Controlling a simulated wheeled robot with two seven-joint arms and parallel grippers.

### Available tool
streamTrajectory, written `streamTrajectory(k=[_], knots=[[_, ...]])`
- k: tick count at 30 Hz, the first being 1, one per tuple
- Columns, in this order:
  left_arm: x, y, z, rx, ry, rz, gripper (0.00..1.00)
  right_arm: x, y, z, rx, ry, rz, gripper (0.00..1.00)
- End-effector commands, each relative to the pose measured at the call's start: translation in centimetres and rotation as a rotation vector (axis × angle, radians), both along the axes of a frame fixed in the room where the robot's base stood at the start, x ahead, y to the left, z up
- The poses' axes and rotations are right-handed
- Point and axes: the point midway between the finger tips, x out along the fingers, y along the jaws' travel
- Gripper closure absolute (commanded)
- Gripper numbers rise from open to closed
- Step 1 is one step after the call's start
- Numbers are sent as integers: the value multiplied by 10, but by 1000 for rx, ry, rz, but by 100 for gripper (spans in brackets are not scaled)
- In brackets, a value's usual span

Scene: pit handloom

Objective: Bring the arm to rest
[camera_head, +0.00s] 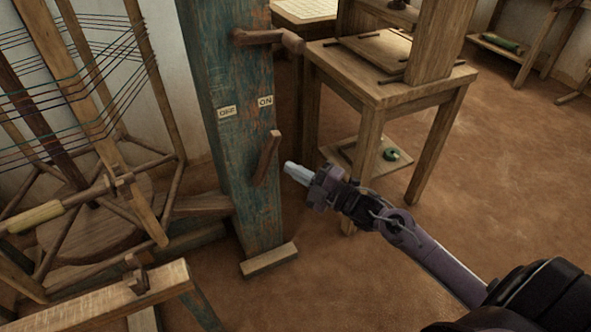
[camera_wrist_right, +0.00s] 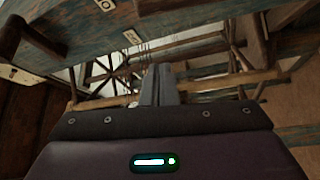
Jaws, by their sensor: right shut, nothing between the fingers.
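My right gripper (camera_head: 290,169) reaches in from the lower right in the head view. Its pale fingers are together with nothing between them, and they also show in the right wrist view (camera_wrist_right: 160,85). The fingertips are a little to the right of a wooden lever (camera_head: 267,158) on a worn blue-green post (camera_head: 240,110); I cannot tell the exact gap in depth. My left gripper is not in view.
A wooden table (camera_head: 400,90) stands behind my right gripper, with a low shelf beneath it. A wooden frame with dark threads (camera_head: 80,60) fills the left side. A wooden beam (camera_head: 100,305) lies at the lower left. The brown floor (camera_head: 490,170) at the right is open.

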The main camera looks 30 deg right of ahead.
Motion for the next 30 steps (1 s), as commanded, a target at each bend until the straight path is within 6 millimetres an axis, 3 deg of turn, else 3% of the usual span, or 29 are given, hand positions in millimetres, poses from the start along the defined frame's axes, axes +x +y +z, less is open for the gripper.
streamTrajectory(k=[12, 17, 20, 24, 30], knots=[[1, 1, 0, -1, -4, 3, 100, 0, 1, -2, 3, 7, -1, 100], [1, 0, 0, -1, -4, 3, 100, -11, 23, -30, 67, 161, -32, 100], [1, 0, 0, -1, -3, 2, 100, -32, 51, -66, 164, 383, -92, 100], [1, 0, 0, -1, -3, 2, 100, -80, 91, -114, 330, 752, -221, 100], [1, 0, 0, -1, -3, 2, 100, -143, 124, -144, 492, 1115, -392, 100]])
